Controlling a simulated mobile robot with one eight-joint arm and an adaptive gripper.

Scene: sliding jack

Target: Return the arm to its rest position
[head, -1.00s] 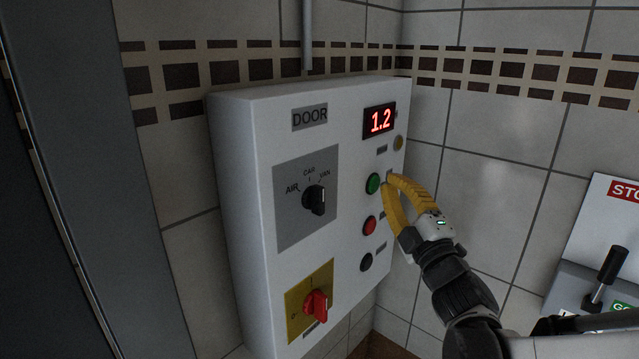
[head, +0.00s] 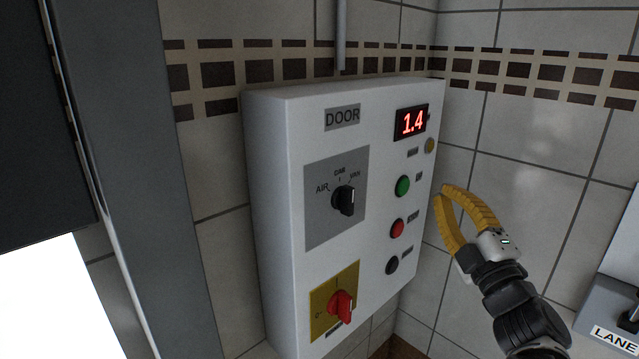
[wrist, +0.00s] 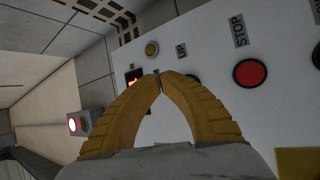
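My gripper (head: 441,192), with two yellow curved fingers, is in front of and to the right of the white door control box (head: 275,215) in the head view. Its fingertips meet and nothing shows between them. In the wrist view the gripper (wrist: 159,78) also has its tips together, over the box's face. A clear gap shows between the fingers and the green button (head: 402,187) in the head view. The red STOP button (head: 397,228) and a black button (head: 392,265) sit below it. The display (head: 411,122) reads 1.4.
The box carries a black selector knob (head: 345,200) and a red rotary switch (head: 341,305). A grey post (head: 150,180) stands left, beside a bright opening (head: 45,300). A grey unit marked LANE (head: 612,315) is at lower right. Tiled wall lies behind.

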